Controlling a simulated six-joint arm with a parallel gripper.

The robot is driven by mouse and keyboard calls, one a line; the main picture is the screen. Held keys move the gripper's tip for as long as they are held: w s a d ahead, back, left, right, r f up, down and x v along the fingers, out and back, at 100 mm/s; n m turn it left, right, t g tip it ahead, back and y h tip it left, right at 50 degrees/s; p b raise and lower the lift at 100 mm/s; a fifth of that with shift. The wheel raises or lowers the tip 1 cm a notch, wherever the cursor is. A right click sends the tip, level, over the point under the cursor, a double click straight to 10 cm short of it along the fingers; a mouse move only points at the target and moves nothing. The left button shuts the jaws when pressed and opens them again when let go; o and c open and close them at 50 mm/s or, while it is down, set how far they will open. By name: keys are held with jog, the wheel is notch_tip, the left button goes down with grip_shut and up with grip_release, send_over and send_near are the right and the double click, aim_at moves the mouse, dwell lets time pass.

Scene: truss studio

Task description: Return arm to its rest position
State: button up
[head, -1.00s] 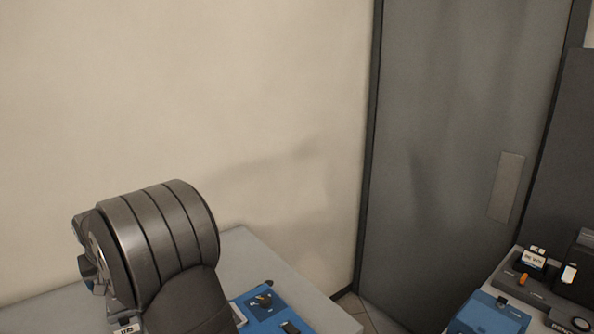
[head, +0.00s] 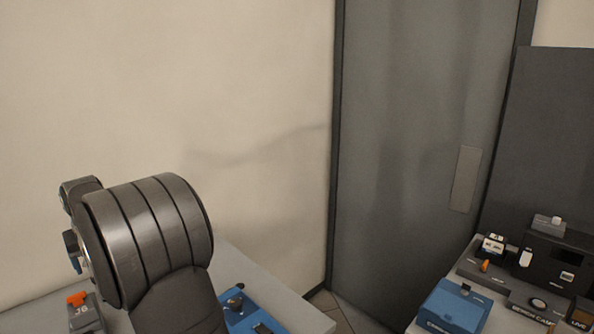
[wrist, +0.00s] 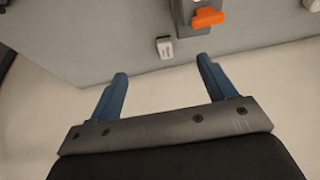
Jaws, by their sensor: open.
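My gripper (wrist: 163,82) shows in the wrist view with its two blue fingers spread apart and nothing between them. Past the fingertips lie a grey table surface (wrist: 100,45) and a pale area beyond its edge.
An orange-topped grey device (head: 82,310) stands on the left table; an orange part (wrist: 208,17) and a small white block (wrist: 165,47) show beyond the fingers. A blue panel (head: 245,318) lies beside my arm. The right bench holds a blue box (head: 452,308) and several devices. A grey door (head: 415,150) stands behind.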

jog(key=s+a+f, duration=0.2)
jog(key=a+f, duration=0.1)
jog(key=a, duration=0.6)
jog(key=s+a+f, duration=0.3)
jog(key=a+f, duration=0.1)
jog(key=a, duration=0.6)
jog(key=s+a+f, duration=0.2)
jog(key=a+f, duration=0.1)
jog(key=a, duration=0.6)
jog(key=shift+s+a+f+m, duration=0.15)
jog(key=shift+a+f+m, duration=0.1)
jog(key=shift+f+m, duration=0.15)
